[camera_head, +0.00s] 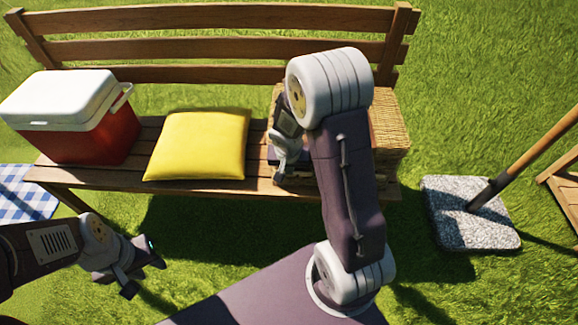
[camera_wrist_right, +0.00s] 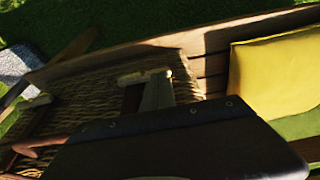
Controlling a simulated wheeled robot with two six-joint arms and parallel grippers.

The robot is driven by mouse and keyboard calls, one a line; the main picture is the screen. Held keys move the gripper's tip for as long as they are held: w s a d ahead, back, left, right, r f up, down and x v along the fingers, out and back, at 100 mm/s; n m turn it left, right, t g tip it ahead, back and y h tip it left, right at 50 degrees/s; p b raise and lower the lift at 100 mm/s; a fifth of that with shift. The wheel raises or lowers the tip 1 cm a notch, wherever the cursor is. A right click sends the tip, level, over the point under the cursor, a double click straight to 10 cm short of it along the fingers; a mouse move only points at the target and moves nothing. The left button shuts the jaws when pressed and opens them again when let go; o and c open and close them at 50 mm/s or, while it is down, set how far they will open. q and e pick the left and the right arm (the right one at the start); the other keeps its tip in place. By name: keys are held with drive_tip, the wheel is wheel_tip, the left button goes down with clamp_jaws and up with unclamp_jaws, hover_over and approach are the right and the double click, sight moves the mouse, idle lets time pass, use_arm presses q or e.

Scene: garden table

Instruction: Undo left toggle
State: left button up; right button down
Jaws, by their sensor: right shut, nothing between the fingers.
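A wicker basket (camera_head: 388,125) stands at the right end of the bench, largely hidden behind my right arm. In the right wrist view its woven side (camera_wrist_right: 100,88) carries two pale toggles on dark straps. The picture there is turned, so the toggle nearer the yellow cushion, the left toggle (camera_wrist_right: 132,78), is on the right. My right gripper (camera_head: 279,168) is at the basket's left front, shut with nothing in it. Its tip (camera_wrist_right: 158,92) shows close beside the left toggle; contact is unclear. The other toggle (camera_wrist_right: 36,102) is clear of it. My left gripper (camera_head: 145,272) hangs away from the bench.
A yellow cushion (camera_head: 200,145) lies left of the basket on the wooden bench (camera_head: 150,50). A red cooler (camera_head: 85,135) with a white lid stands further left. A stone base (camera_head: 470,225) with a pole is on the grass at right.

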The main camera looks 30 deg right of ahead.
drive_tip(key=shift+f, duration=0.15)
drive_tip(key=f+g+h+b, duration=0.1)
drive_tip(key=g+h, duration=0.1)
drive_tip(key=h, duration=0.1)
drive_tip(key=a+f+n+g+h+b, duration=0.1)
drive_tip(key=h+b, duration=0.1)
drive_tip(key=h, duration=0.2)
drive_tip(key=w+a+f+n+g+h+b, duration=0.1)
drive_tip(key=g+h, duration=0.1)
drive_tip(key=h, duration=0.1)
drive_tip(key=shift+f+g+h+b, duration=0.1)
drive_tip(key=shift+g+h+b, duration=0.2)
drive_tip(key=shift+b, duration=0.05)
idle(1.7)
drive_tip(key=shift+w, duration=0.1)
